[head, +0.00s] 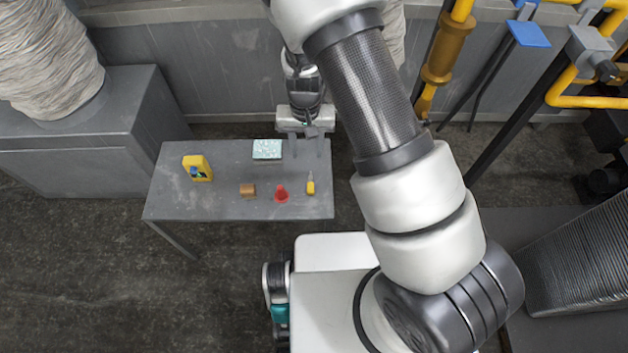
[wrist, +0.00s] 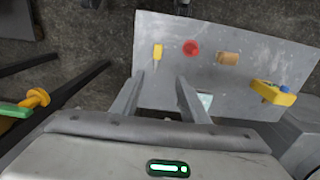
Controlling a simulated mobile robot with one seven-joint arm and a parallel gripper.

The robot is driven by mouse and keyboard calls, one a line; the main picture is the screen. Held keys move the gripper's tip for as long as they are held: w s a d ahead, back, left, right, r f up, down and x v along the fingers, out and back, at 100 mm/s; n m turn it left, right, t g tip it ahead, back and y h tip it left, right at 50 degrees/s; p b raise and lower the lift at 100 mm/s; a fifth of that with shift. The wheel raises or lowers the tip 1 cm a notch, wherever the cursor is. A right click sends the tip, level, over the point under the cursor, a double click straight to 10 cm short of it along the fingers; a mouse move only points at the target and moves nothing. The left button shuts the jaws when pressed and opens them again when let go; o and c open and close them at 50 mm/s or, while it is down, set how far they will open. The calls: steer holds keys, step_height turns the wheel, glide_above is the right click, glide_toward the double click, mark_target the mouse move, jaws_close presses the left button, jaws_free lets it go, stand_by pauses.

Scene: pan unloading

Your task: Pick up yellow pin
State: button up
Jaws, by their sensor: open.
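The yellow pin (head: 310,187) is a small piece with a yellow body and a thin grey tip. It lies near the right edge of the grey table (head: 170,205) in the head view. In the wrist view the yellow pin (wrist: 157,52) is beyond my fingertips, near the table's left edge. My gripper (head: 306,155) hangs over the back right of the table, apart from the pin. In the wrist view my gripper (wrist: 157,85) has its two fingers spread with nothing between them.
A red piece (head: 281,193) lies just left of the pin, then a brown block (head: 247,189). A pale green patterned block (head: 267,149) is at the back, left of my gripper. The front left of the table is bare.

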steer(key=b, duration=0.3)
glide_above(310, 185)
steer(key=f, duration=1.1)
steer(key=shift+w+a+f, duration=0.1)
steer(key=shift+a+f, duration=0.2)
steer(key=shift+f, duration=0.1)
steer(key=shift+d+f+b, duration=0.2)
steer(key=shift+f+b, duration=0.35)
steer(key=shift+f, duration=0.8)
steer(key=shift+d+f+b, duration=0.15)
steer(key=shift+f+b, duration=0.35)
steer(key=shift+f, duration=0.85)
steer(key=shift+r, duration=0.1)
steer(key=shift+c, duration=0.2)
steer(key=shift+s, duration=0.2)
jaws_close()
